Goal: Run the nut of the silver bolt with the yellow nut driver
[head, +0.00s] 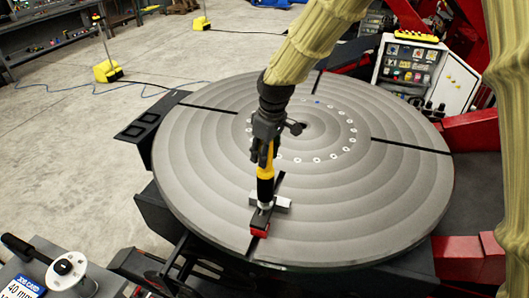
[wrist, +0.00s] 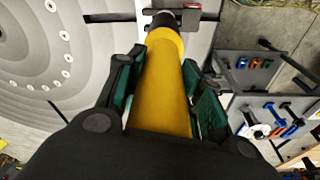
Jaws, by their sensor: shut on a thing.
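The yellow nut driver (head: 265,187) stands close to upright in my gripper (head: 265,150), over the near part of the round grey table (head: 200,160). In the wrist view, the fingers of my gripper (wrist: 165,95) are closed along both sides of the yellow handle (wrist: 162,90). The driver's dark lower end (wrist: 163,20) points at a small clamp. The clamp has a dark bar with a red end (head: 259,233) and a pale block (head: 284,201). A silvery spot shows at the driver's foot; I cannot tell bolt, nut and socket apart there.
A ring of pale holes (head: 319,159) surrounds the table's centre, and dark slots cut its top. A white cabinet (head: 412,65) stands behind at right. A job card (head: 22,288) lies at lower left. In the wrist view, a grey tray (wrist: 270,120) holds blue-handled tools.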

